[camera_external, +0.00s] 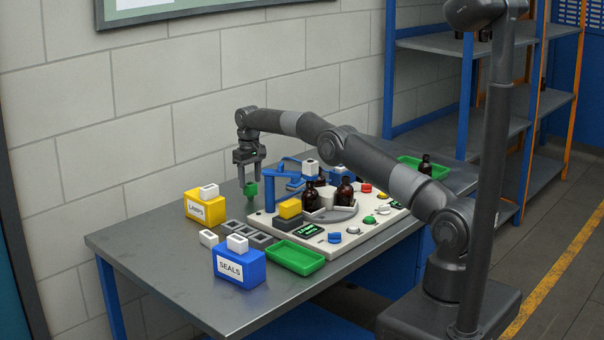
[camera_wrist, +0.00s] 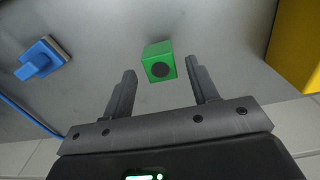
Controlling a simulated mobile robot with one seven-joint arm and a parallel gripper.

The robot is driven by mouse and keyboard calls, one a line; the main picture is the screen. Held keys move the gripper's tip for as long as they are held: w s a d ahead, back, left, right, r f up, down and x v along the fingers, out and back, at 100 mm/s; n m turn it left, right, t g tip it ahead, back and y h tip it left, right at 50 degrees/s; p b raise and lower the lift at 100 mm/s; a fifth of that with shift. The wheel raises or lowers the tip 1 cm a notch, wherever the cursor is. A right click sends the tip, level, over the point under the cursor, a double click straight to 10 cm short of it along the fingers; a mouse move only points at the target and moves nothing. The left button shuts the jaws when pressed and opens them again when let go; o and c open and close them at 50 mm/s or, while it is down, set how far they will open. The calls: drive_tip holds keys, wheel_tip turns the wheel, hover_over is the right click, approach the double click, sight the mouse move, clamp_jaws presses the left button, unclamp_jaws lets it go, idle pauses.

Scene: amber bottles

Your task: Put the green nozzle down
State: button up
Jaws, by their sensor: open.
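The green nozzle (camera_external: 250,190) is a small green block near the back of the grey table, between the yellow box and the machine board. In the wrist view the nozzle (camera_wrist: 154,53) shows a dark round spot on its face. My gripper (camera_external: 250,181) points down over it, and it also shows in the wrist view (camera_wrist: 160,70). The fingers are spread, with the nozzle between and just beyond their tips and a gap on each side. The nozzle seems to stand on the table; its contact with the surface is not clear.
The yellow box (camera_external: 202,209) stands to the left and shows in the wrist view (camera_wrist: 300,45). The machine board (camera_external: 330,246) with blue arms and amber bottles (camera_external: 345,191) is to the right. A blue box (camera_external: 240,268), a grey rack (camera_external: 257,239) and a green tray (camera_external: 296,258) are in front.

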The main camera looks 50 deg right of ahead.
sight(250, 184)
wheel_tip(250, 184, up, 4)
drive_tip(key=shift+r, duration=0.25)
drive_tip(key=s+a+r+t, duration=0.1)
drive_tip(key=s+a+r, duration=0.1)
drive_tip(key=s+r, duration=0.65)
drive_tip(key=s+a+r+t, duration=0.1)
drive_tip(key=s+r, duration=0.3)
drive_tip(key=r, duration=1)
drive_tip(key=s+a+r+t, duration=0.1)
drive_tip(key=s+r, duration=0.2)
drive_tip(key=s, duration=0.5)
drive_tip(key=s+a+r, duration=0.1)
drive_tip(key=s+r, duration=0.3)
drive_tip(key=s, duration=0.5)
drive_tip(key=s+f+t, duration=0.1)
drive_tip(key=s+f, duration=0.2)
drive_tip(key=s, duration=0.6)
drive_tip(key=s+f, duration=0.4)
drive_tip(key=s, duration=0.5)
drive_tip(key=s+a+f+t, duration=0.1)
drive_tip(key=s+f, duration=0.2)
drive_tip(key=s, duration=0.6)
drive_tip(key=shift+s+f+t, duration=0.25)
drive_tip(key=shift+f+t, duration=0.05)
